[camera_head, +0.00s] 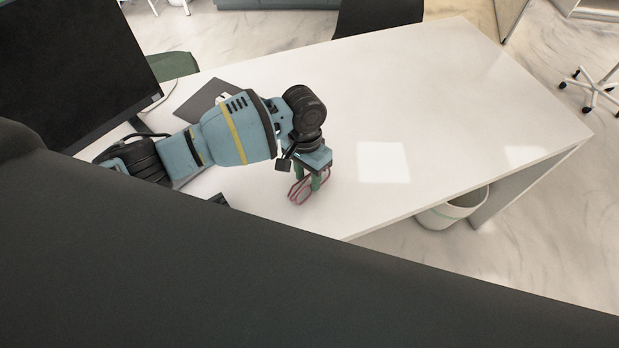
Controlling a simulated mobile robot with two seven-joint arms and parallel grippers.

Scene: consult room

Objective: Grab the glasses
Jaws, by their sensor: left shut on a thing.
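The glasses (299,193), with thin pinkish-red frames, are at my left gripper near the front edge of the white desk. My left gripper (309,187) points down and is shut on the glasses. Its green fingers and the wrist above hide part of the frames. I cannot tell whether the glasses still touch the desk top. My right gripper is not in view.
The white desk (440,95) is bare to the right of my arm. A monitor (65,65) stands at the left, with a dark flat item (203,98) behind my arm. A white bin (452,209) stands on the floor by the desk. Chairs (376,14) stand beyond it.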

